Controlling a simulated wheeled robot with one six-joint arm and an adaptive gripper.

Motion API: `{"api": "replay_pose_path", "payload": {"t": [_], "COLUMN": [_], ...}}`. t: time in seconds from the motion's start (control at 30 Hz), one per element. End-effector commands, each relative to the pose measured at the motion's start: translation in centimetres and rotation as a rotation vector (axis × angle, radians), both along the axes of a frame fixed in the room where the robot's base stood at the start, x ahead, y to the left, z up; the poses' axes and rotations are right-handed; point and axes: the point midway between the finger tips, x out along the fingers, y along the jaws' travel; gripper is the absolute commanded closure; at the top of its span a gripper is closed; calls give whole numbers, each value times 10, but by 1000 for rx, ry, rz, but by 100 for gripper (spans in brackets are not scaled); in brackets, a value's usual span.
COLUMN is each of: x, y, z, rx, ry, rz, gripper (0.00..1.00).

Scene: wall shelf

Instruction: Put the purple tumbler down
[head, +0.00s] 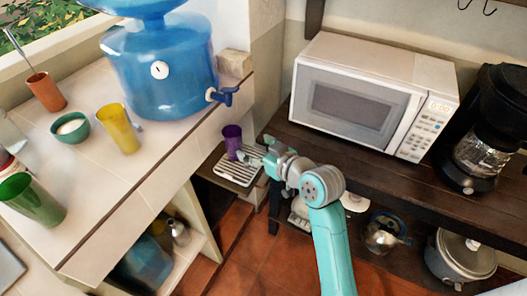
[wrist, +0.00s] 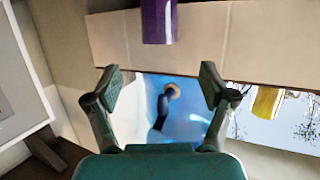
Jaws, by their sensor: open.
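The purple tumbler (head: 232,138) stands upright on the slotted drip tray (head: 226,176), on a low shelf below the water jug's tap. It also shows in the wrist view (wrist: 159,22), cut off by the top edge. My gripper (head: 254,157) is just to the right of the tumbler in the head view. In the wrist view my gripper (wrist: 161,80) has its two fingers spread, with nothing between them. The tumbler appears beyond the fingertips, apart from them.
The blue water jug (head: 165,70) with its tap (head: 222,96) stands on the tiled counter. A yellow tumbler (head: 118,130), a teal bowl (head: 70,128) and a green tumbler (head: 32,200) are there too. The microwave (head: 372,95) and coffee maker (head: 485,130) stand on the dark shelf at right.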

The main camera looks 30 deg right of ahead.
Motion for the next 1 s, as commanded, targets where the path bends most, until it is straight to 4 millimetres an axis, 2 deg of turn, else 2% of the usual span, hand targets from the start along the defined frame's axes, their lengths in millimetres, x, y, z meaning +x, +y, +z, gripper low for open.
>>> {"api": "replay_pose_path", "payload": {"t": [0.3,0.47,0.7,1.0], "x": [-3,-21,-85,-181], "y": [0,3,9,13], "z": [-2,-26,-85,-131], "rx": [2,21,56,65], "ry": [2,13,29,32], "rz": [-3,-33,-130,-226], "gripper": [17,17,17,17]}}
